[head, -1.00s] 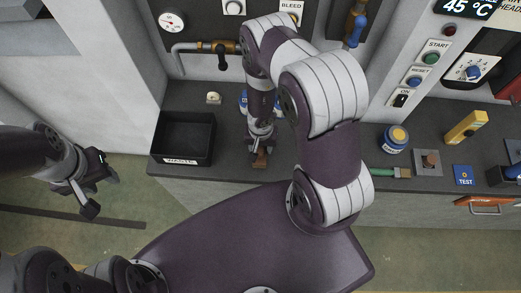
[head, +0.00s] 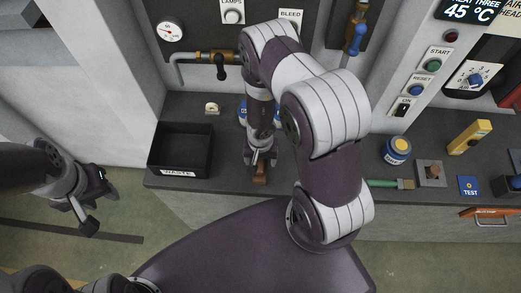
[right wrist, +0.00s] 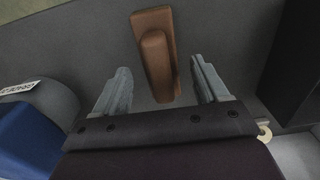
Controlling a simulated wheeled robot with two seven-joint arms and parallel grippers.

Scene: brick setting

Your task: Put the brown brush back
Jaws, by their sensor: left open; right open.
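The brown brush (head: 260,176) lies on the dark grey counter near its front edge. In the right wrist view the brush (right wrist: 155,52) shows a brown block with a raised grip, lying between and just beyond the fingertips. My right gripper (head: 260,157) points down over it and is open; it also shows in the right wrist view (right wrist: 162,88), with a finger on each side and a gap to the brush. My left gripper (head: 97,200) is open and empty at the left, over the floor, away from the counter.
A black waste bin (head: 180,173) stands left of the brush. Blue-labelled tins (head: 243,110) stand behind my right gripper.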

